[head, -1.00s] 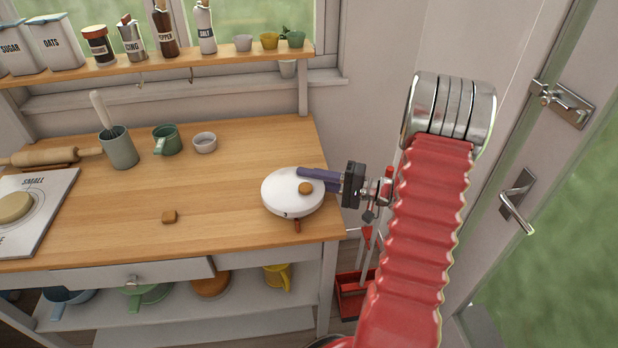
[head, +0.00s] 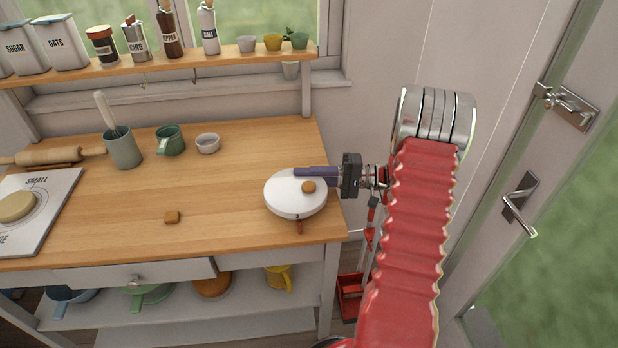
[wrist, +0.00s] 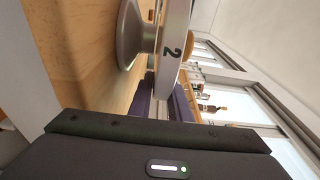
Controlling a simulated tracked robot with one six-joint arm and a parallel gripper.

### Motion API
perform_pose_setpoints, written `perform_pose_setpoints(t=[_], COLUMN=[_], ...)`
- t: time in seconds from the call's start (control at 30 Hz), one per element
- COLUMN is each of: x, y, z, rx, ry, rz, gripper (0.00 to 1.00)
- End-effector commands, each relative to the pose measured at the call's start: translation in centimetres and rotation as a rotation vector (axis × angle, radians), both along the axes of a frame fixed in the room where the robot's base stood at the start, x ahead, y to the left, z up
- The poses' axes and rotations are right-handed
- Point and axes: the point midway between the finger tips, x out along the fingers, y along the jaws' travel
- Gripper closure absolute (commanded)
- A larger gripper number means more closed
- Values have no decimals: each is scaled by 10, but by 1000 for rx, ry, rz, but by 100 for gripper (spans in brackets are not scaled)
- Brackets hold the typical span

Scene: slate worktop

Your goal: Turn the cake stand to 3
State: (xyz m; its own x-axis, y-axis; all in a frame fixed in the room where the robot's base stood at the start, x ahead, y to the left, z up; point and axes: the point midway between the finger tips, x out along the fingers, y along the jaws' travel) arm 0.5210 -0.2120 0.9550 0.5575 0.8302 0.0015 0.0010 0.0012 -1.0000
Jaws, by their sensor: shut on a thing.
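I cannot read the number there in the head view. In the wrist view the stand's rim (wrist: 172,65) shows a 2, and its grey foot (wrist: 130,38) rests on the wood. My gripper (head: 302,172) reaches in from the right, its purple fingers shut on the plate's far right edge. The fingers show in the wrist view, one either side of the plate.
At the back are a grey crock (head: 122,150), a green mug (head: 170,140) and a small bowl (head: 207,143). A white board (head: 55,195) lies at the left. Wood around the stand's left is clear.

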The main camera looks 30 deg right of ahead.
Motion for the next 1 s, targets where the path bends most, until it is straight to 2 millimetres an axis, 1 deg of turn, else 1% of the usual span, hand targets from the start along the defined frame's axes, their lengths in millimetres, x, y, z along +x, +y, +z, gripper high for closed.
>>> perform_pose_setpoints(t=[0.03,0.17,0.43,0.47,0.7,1.0], x=[1,1,1,1,2,1], y=[1,2,2,2,2,0], z=[-4,-4,-4,-4,-3,-1], rx=[0,-1,0,0,-1,0], ry=[7,8,9,9,6,4], rz=[17,44,45,45,45,45], gripper=[100,100,100,82,65,64])
